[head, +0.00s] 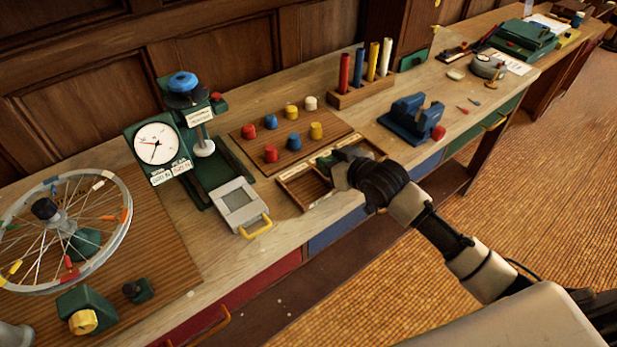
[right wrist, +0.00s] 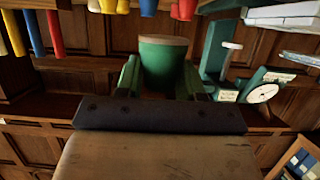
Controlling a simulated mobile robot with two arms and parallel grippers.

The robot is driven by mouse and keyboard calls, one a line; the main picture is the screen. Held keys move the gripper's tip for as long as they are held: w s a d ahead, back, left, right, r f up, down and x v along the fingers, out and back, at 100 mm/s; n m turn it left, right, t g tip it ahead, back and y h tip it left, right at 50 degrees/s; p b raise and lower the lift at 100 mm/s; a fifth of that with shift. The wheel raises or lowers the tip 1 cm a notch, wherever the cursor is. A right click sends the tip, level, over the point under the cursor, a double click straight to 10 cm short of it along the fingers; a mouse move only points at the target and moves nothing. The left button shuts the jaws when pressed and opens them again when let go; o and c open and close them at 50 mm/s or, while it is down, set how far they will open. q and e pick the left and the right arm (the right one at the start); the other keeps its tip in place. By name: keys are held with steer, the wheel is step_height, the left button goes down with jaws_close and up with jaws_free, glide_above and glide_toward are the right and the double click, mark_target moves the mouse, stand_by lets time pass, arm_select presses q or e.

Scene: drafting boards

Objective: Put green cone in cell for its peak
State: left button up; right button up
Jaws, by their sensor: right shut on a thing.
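The green cone (right wrist: 163,62) is between the fingers of my right gripper (right wrist: 160,75) in the right wrist view. It looks like a short green cylinder with a tan end face. In the head view my right gripper (head: 333,165) is over the right part of a wooden tray with cells (head: 291,197), and the cone is hard to make out there. I cannot tell whether the cone touches the tray. A gauge (head: 157,143) with a white dial and small labels stands to the left; its reading is too small to read. My left gripper is not in view.
A board (head: 257,158) with several red, blue, yellow and white pieces lies behind the tray. A grey device with a yellow handle (head: 240,203) is left of it. A blue vise (head: 408,117) and a rack of coloured rods (head: 362,93) stand right. A spoked wheel (head: 120,238) lies far left.

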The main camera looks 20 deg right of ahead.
steer(key=a+f, duration=0.1)
steer(key=w+a+f, duration=0.1)
steer(key=a, duration=0.1)
steer(key=w+a+f, duration=0.1)
steer(key=shift+w+a+p, duration=0.25)
steer(key=shift+a+p, duration=0.05)
steer(key=shift+a, duration=0.1)
steer(key=shift+f+p, duration=0.35)
steer(key=shift+f, duration=1.75)
steer(key=o, duration=0.9)
steer(key=shift+f, duration=0.1)
steer(key=v, duration=1.2)
steer(key=shift+b, duration=0.4)
